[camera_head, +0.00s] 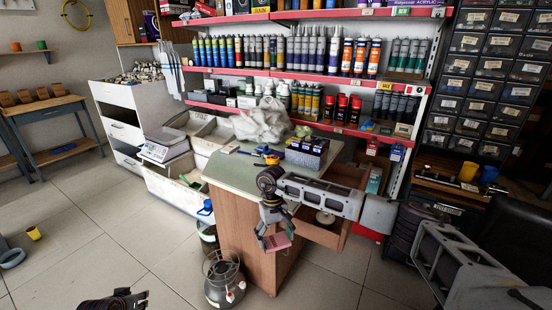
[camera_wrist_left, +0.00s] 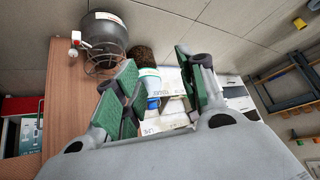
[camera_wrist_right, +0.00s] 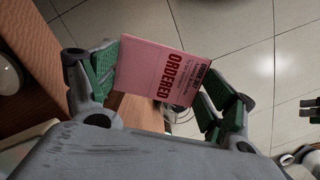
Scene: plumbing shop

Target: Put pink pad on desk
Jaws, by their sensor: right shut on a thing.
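The pink pad (camera_wrist_right: 170,70), printed "ORDERED", is between the fingers of my right gripper (camera_wrist_right: 160,95), which is shut on it. In the head view the pad (camera_head: 278,242) hangs under my right gripper (camera_head: 275,232), in front of the desk and below its top. The desk (camera_head: 228,172) has a grey-green top and wooden sides. My left gripper (camera_wrist_left: 160,90) is open and empty in the left wrist view. In the head view only a dark part of my left gripper (camera_head: 115,301) shows at the bottom edge, away from the desk.
On the desk are a blue-and-yellow tool (camera_head: 268,154), a dark box of small items (camera_head: 307,152) and a crumpled white bag (camera_head: 262,122) at the back. An open drawer (camera_head: 340,222) juts out right of my right gripper. A grey gas canister (camera_head: 223,282) stands on the floor. The desk's front-left top is clear.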

